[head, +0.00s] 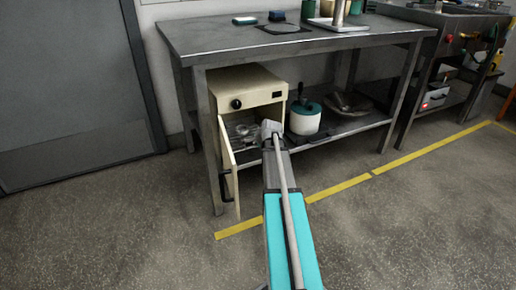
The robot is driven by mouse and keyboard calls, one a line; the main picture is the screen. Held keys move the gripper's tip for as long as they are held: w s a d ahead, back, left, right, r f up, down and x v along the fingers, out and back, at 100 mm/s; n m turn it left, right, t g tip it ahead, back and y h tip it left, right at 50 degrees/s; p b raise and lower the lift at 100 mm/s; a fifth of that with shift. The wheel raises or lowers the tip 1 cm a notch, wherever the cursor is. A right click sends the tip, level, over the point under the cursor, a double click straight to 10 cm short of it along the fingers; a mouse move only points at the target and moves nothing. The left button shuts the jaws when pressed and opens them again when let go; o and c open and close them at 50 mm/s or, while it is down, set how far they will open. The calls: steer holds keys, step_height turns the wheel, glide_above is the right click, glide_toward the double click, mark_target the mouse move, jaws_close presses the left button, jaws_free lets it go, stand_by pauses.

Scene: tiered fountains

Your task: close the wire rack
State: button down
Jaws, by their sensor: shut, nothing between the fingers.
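A cream box-shaped appliance (250,86) stands on the lower shelf of the metal table, with a dark knob on its upper front. Its door (229,165) hangs open toward me at the left, with a dark handle on it. Greyish metal, which looks like the wire rack (238,130), shows in the opening; I cannot tell how far out it sits. My arm reaches up from the bottom, and my gripper (257,133) is at the right side of the opening, shut and empty. My wrist partly hides it, and I cannot tell whether it touches the rack.
A white pot with a teal lid (305,119) stands on the shelf just right of my wrist. A dark grey bundle (349,103) lies farther right. The floor in front is clear, with a yellow line (340,188).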

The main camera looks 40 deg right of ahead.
steer(key=shift+w, duration=0.15)
steer(key=shift+w+d, duration=0.2)
steer(key=shift+w, duration=0.5)
steer(key=shift+w+d, duration=0.2)
steer(key=shift+w, duration=0.45)
steer(key=shift+s, duration=0.15)
steer(key=s+f+p+v, duration=0.1)
steer(key=p+v, duration=0.7)
steer(key=v, duration=0.5)
steer(key=shift+s+a+f, duration=0.25)
steer(key=shift+s+a, duration=0.05)
steer(key=shift+s, duration=0.05)
steer(key=shift+s, duration=0.15)
